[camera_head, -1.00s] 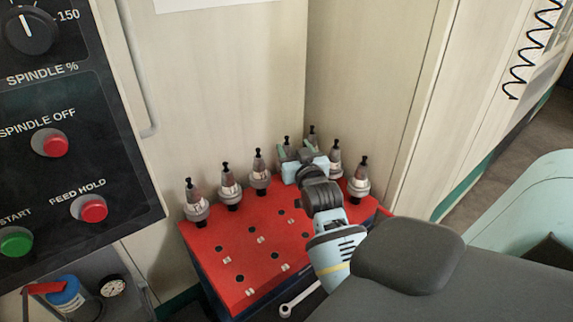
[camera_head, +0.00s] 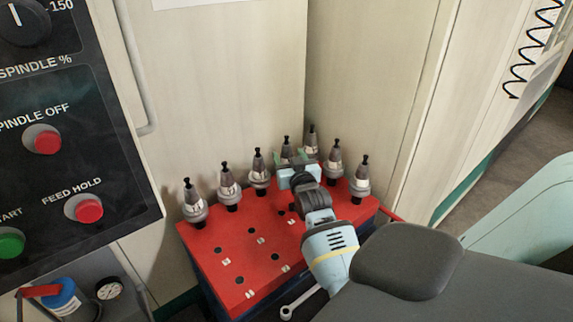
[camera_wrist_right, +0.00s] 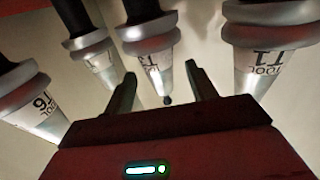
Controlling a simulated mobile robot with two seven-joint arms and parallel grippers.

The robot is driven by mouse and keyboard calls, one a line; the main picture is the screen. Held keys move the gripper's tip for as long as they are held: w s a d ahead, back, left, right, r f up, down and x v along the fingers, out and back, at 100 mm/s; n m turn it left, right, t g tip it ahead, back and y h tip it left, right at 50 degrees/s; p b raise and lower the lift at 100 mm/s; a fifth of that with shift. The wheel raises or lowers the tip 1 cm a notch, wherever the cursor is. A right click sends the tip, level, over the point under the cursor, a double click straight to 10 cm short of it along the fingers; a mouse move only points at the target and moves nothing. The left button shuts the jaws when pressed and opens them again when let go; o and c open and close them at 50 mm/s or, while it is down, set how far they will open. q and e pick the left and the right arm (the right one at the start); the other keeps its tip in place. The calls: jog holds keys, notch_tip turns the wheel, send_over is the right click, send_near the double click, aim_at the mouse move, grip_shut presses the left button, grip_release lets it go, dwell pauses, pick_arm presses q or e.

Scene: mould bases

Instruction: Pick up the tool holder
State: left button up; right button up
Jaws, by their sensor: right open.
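Several grey cone-shaped tool holders with black studs on top stand upright along the back of a red rack (camera_head: 215,262). My right gripper (camera_head: 293,158) is open in front of one tool holder (camera_head: 287,146), whose lower part it hides in the head view. In the right wrist view the two fingers of my right gripper (camera_wrist_right: 161,82) point at a tool holder marked T3 (camera_wrist_right: 149,50), which appears between them; no contact shows. The holder marked T1 (camera_wrist_right: 258,60) is right of the fingers there, and another marked T6 (camera_wrist_right: 38,100) is at the left. My left gripper is out of view.
Neighbouring holders (camera_head: 258,170) and (camera_head: 334,162) stand close on both sides. The rack's front has empty holes. Pale walls meet behind the rack. A black control panel (camera_head: 75,130) is at the left, and a wrench (camera_head: 290,310) lies below the rack.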

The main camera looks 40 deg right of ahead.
jog(key=shift+x, duration=1.35)
grip_shut()
jog(key=shift+r, duration=0.25)
